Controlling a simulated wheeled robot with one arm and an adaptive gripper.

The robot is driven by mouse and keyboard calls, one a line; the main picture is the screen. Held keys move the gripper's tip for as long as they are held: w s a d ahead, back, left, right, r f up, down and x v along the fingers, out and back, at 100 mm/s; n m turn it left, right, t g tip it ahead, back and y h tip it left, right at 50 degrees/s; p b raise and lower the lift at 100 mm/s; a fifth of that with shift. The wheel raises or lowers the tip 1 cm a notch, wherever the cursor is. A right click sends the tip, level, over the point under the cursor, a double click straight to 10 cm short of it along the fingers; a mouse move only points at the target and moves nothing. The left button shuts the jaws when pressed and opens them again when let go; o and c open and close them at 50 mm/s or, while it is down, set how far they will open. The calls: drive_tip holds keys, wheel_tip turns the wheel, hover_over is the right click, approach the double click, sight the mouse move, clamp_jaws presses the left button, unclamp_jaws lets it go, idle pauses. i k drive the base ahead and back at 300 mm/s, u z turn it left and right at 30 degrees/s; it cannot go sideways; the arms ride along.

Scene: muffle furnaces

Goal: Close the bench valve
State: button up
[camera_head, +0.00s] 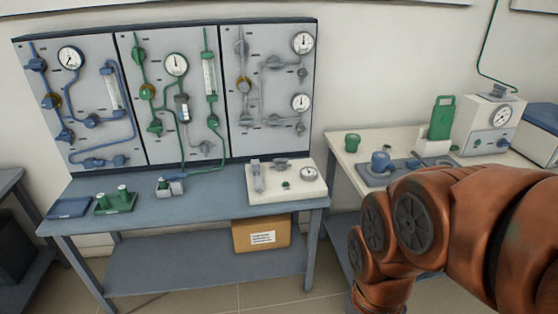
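A blue-grey bench (225,200) stands below a wall of gauge panels. On its right end is a white board (300,188) carrying a grey valve-like fitting (280,163), a clear cylinder (257,178), a small green knob (286,184) and a round gauge (309,173). A small grey block with a green fitting (168,187) sits left of the board, below a green hose. I cannot tell which fitting is the bench valve, nor its setting. My copper-coloured arm fills the lower right. My gripper is not in view.
A second table (345,152) at right holds a green cup (352,142), a blue fitting on a plate (381,162), a green canister (441,118) and a white gauge box (484,125). The bench's front middle is clear.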

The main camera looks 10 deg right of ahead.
sight(281, 162)
drive_tip(key=u, duration=0.65)
drive_tip(key=i, duration=1.7)
drive_tip(key=z, duration=0.5)
